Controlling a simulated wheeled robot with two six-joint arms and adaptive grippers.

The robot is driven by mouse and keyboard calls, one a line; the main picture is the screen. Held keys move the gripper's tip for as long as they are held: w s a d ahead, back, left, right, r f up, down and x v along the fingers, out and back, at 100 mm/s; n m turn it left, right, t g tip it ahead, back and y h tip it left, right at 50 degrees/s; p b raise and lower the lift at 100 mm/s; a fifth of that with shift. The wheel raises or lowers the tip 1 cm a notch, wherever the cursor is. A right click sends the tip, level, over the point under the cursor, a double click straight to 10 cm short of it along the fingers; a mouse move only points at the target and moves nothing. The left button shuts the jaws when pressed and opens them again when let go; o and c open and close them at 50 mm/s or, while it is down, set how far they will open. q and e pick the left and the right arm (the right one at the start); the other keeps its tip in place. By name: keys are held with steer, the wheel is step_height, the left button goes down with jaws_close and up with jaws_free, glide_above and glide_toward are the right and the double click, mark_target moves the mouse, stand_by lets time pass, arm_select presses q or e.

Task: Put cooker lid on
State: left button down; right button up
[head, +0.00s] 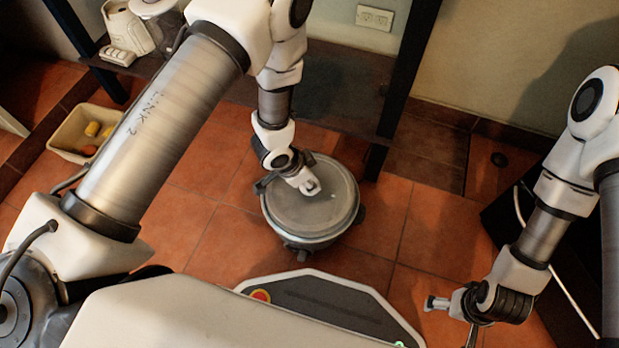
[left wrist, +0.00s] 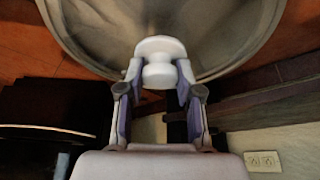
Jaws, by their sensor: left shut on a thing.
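The cooker lid (head: 327,208) is a round grey disc, low in the middle of the head view. It lies over the cooker (head: 322,241), a grey pot with dark side handles standing on the floor. My left gripper (head: 311,187) is shut on the lid's knob. In the left wrist view the fingers (left wrist: 158,82) stand on both sides of the white knob (left wrist: 161,62), with the lid's grey face (left wrist: 95,35) behind it. I cannot tell whether the lid is fully seated on the rim. My right gripper (head: 452,318) is empty at lower right, its fingers spread apart.
A dark shelf with posts (head: 405,75) stands close behind the cooker. A cream bin (head: 72,137) with yellow and orange things sits at the left. A white appliance (head: 130,28) stands at upper left. Tiled floor (head: 385,245) is free around the cooker's right side.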

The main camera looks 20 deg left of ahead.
arm_select(q)
steer(key=shift+f, duration=0.4)
stand_by(0.5)
steer(key=c, duration=0.7)
jaws_free()
steer(key=v, duration=1.2)
steer(key=shift+w, duration=0.1)
